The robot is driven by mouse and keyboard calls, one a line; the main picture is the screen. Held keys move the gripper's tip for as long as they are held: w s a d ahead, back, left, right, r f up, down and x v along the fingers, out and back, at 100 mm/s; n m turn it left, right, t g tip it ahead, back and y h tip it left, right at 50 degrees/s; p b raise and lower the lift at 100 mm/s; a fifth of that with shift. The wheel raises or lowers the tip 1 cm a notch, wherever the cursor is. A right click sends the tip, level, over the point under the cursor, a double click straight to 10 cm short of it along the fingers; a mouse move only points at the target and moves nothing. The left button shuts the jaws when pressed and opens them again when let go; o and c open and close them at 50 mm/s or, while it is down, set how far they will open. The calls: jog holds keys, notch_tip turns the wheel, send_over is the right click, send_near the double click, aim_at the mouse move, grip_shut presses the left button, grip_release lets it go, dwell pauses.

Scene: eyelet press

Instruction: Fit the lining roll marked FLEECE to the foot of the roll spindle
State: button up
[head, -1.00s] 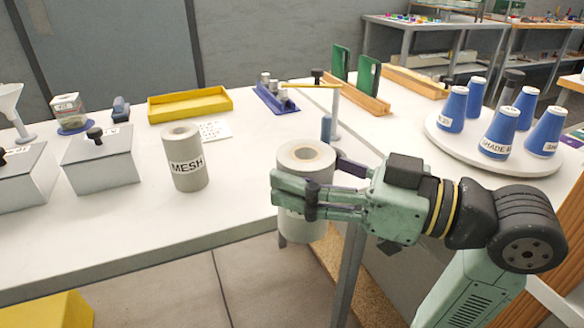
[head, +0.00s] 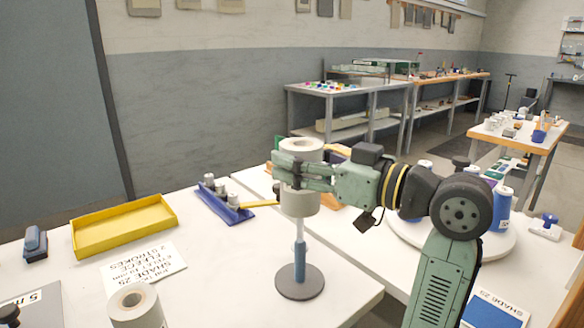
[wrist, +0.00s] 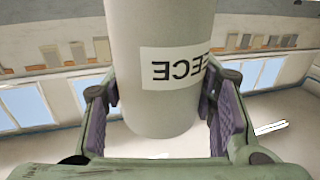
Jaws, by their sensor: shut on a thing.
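My gripper (head: 302,172) is shut around the side of a grey-white hollow roll (head: 300,203), holding it upright in the air. In the wrist view this roll (wrist: 152,105) sits between both fingers, and its label, upside down there, ends in "EECE". The roll spindle (head: 300,255) stands on the table, with a round dark grey base and a blue and pale post. The roll's lower end appears in line with the post, above the blue part. The roll hides the post's top, so I cannot tell whether it is around the post or in front of it.
A second pale roll (head: 135,305) stands at the lower left. A yellow tray (head: 125,228), a printed card (head: 143,268) and a blue holder (head: 222,203) lie left of the spindle. A yellow bar (head: 260,205) is close to the held roll. A turntable (head: 490,240) with blue cones is right.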

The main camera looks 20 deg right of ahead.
dwell(0.3)
jog(key=b, duration=0.5)
send_over(300, 241)
jog(key=shift+f, duration=2.9)
jog(key=shift+f+b, duration=2.85)
jog(key=shift+f, duration=0.8)
dwell(0.6)
